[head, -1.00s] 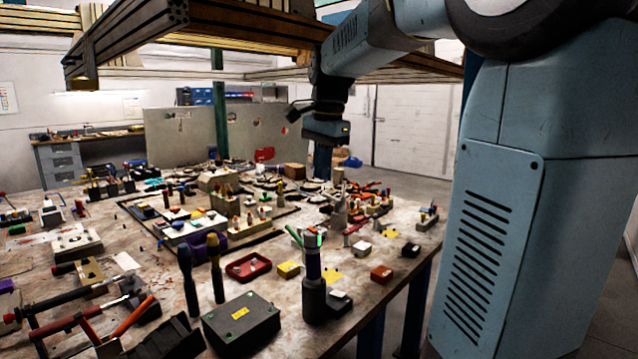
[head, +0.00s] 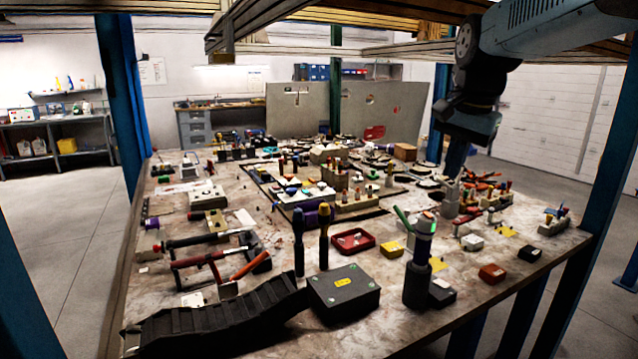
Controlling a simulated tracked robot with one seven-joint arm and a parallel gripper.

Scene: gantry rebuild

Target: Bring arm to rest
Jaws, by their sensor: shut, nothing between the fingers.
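My arm reaches in from the upper right of the head view. My gripper (head: 468,126) hangs at its end, a dark blocky shape above the far right part of the cluttered worktable (head: 215,335). It is shut with nothing in it. It appears clear of the table and of the parts on it. The fingertips are small and dark, and hard to make out.
Gantry beams (head: 290,15) run overhead close to my arm, and blue posts (head: 122,95) stand around the table. Tools and blocks cover the tabletop. A dark box (head: 343,292) and an upright dark cylinder (head: 418,275) are near the front. Open floor (head: 50,215) lies left.

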